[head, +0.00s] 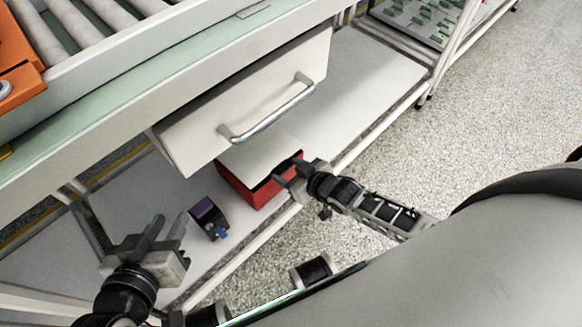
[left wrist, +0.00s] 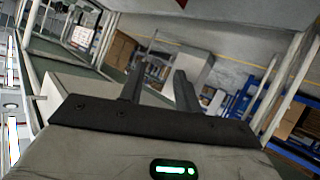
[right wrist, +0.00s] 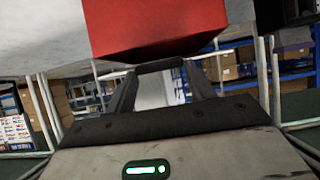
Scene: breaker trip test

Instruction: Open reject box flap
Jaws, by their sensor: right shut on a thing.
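The red reject box (head: 240,188) stands on the lower shelf under the drawer; its red side also fills the top of the right wrist view (right wrist: 155,25). A pale flap (head: 258,151) lies over the box, tilted, with a dark gap at the box's right side. My right gripper (head: 283,178) is at the box's front right edge. In the right wrist view its fingers (right wrist: 160,68) are shut on a dark bar, apparently part of the flap. My left gripper (head: 166,228) is open and empty, left of the box; its fingers stand apart in the left wrist view (left wrist: 157,85).
A dark device with a purple top and blue knob (head: 209,216) stands on the lower shelf (head: 345,85) between my left gripper and the box. A white drawer with a metal handle (head: 268,112) overhangs the box. Floor at the right is clear.

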